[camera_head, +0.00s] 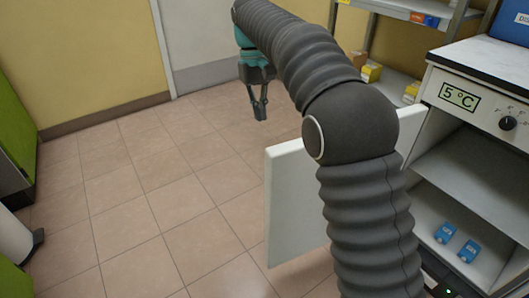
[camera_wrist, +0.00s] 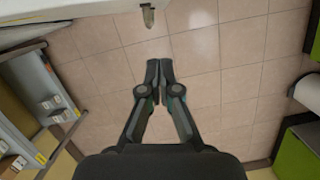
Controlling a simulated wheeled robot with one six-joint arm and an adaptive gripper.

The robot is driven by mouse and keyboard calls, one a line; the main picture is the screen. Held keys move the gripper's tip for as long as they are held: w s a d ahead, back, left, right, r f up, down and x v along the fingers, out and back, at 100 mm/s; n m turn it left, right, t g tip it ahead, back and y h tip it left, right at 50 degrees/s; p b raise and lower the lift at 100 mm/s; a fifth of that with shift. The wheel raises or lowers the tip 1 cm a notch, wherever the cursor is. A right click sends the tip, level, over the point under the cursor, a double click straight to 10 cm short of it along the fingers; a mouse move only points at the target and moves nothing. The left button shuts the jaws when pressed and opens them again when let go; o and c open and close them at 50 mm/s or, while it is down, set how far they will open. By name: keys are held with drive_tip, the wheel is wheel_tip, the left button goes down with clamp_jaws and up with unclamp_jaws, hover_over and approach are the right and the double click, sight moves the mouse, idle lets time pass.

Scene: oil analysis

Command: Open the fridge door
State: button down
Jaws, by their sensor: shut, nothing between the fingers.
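The fridge (camera_head: 480,165) stands at the right in the head view, with a 5 °C display and a knob on its upper panel. Its white door (camera_head: 292,208) stands swung out from the body, and the inside shelves show. My arm hides the middle of the door and part of the hinge side. My gripper (camera_head: 260,114) hangs above the floor beyond the door, apart from it and empty. In the wrist view my gripper (camera_wrist: 159,68) has its fingertips together, and a white edge with a small metal handle-like part (camera_wrist: 148,16) shows at the top.
Two small blue boxes (camera_head: 456,242) sit inside the fridge. A metal shelf (camera_head: 405,12) with small boxes stands behind it. Green cabinets (camera_head: 14,140) stand at the left. The tiled floor between is clear.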

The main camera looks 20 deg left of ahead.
drive_tip(key=s+d+f+b, duration=0.2)
drive_tip(key=s+f, duration=0.3)
drive_tip(key=f, duration=0.5)
drive_tip(key=shift+d+f+b, duration=0.15)
drive_tip(key=shift+d+b, duration=0.15)
drive_tip(key=shift+d, duration=0.05)
idle(0.3)
